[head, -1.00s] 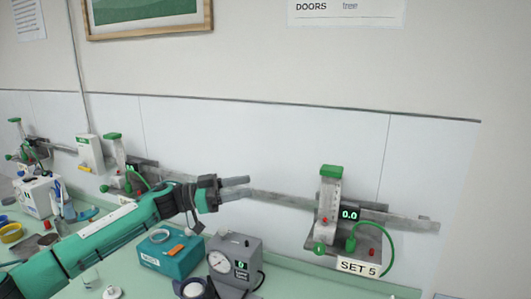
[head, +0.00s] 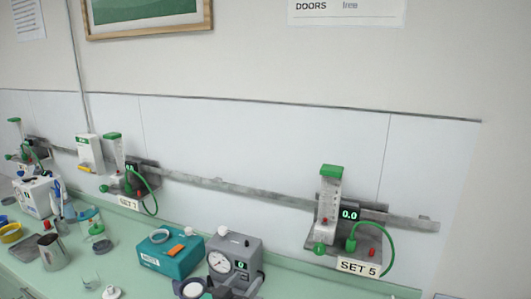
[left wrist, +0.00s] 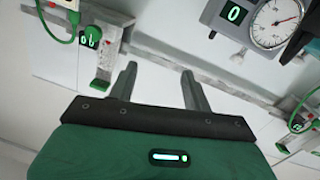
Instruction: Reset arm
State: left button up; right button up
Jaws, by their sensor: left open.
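My left gripper (left wrist: 159,72) shows in the left wrist view with its two grey fingers apart and nothing between them. Behind the fingers are the white wall and the grey rail, seen turned over. My left arm does not show clearly in the head view. My right gripper is in neither view.
The rail (head: 240,188) carries the SET 5 flowmeter (head: 329,205) and other green-capped flowmeters further left. On the green counter stand a gauge box (head: 233,260), a teal box (head: 170,254) and a metal jug (head: 53,252).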

pick_arm(q)
jog(key=s+a+f+n+g+y, duration=0.1)
jog(key=s+a+f+g+y, duration=0.2)
jog(key=s+a+f, duration=0.3)
jog(key=s+a+f+n+g+y, duration=0.1)
jog(key=s+a+f+g+y, duration=0.15)
jog(key=s+f, duration=0.45)
jog(key=s+a+f+g+y, duration=0.1)
jog(key=s+a+f+g, duration=0.3)
jog(key=s, duration=0.7)
jog(key=s+a+g+y, duration=0.25)
jog(key=s+a, duration=0.25)
jog(key=s, duration=0.6)
notch_tip(320, 180, down, 35)
jog(key=g+h+b, duration=0.1)
jog(key=b, duration=0.4)
jog(key=s+a+f+b, duration=0.1)
jog(key=s+f+b, duration=0.1)
jog(key=s+f, duration=0.7)
jog(key=s+a+f+m+g+b, duration=0.1)
jog(key=s+a+f+b, duration=0.1)
jog(key=s+f, duration=0.8)
notch_tip(320, 180, down, 7)
jog(key=shift+a+r+b, duration=0.15)
jog(key=shift+a+b, duration=0.05)
jog(key=shift+b, duration=0.3)
